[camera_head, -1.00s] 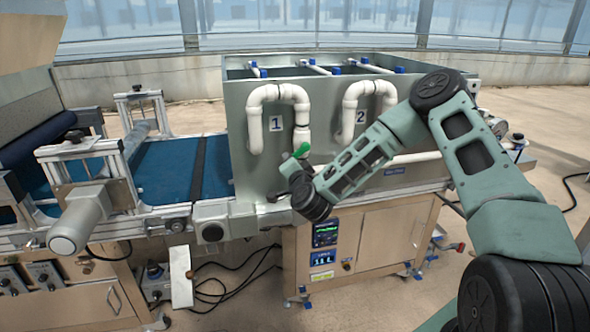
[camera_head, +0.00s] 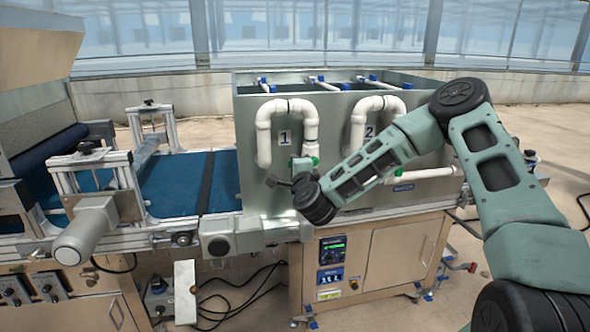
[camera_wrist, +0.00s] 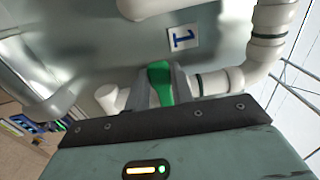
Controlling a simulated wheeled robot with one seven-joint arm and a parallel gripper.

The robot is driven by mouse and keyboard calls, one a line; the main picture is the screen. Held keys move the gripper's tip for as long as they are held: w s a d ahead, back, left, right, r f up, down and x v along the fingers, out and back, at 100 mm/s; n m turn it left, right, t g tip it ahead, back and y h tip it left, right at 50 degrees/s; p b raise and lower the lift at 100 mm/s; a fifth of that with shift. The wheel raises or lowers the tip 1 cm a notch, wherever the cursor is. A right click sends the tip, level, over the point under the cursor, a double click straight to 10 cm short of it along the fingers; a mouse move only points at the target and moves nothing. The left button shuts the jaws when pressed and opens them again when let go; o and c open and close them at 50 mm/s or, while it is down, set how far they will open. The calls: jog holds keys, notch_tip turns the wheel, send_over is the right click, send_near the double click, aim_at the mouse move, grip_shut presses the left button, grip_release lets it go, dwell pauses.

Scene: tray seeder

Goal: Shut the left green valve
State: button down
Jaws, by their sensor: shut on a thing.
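The left green valve sits on the white pipe (camera_head: 311,130) beside the label 1 on the grey tank. Only a small bit of its green part (camera_head: 315,160) shows in the head view, as my gripper (camera_head: 300,168) hides the rest. In the wrist view the green handle (camera_wrist: 160,80) stands between the two fingers of my gripper (camera_wrist: 161,88), which are shut on it. There the handle looks crosswise to the white pipe (camera_wrist: 222,81). The valve body is mostly hidden behind the fingers.
A second white pipe (camera_head: 357,130) beside the label 2 has its own green valve part (camera_head: 398,171), close to my forearm. A conveyor with a blue belt (camera_head: 176,180) lies left of the tank.

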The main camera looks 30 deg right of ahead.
dwell(0.4)
jog(key=c, duration=1.2)
grip_release()
jog(key=shift+r, duration=0.1)
jog(key=b+v, duration=0.2)
jog(key=v, duration=1)
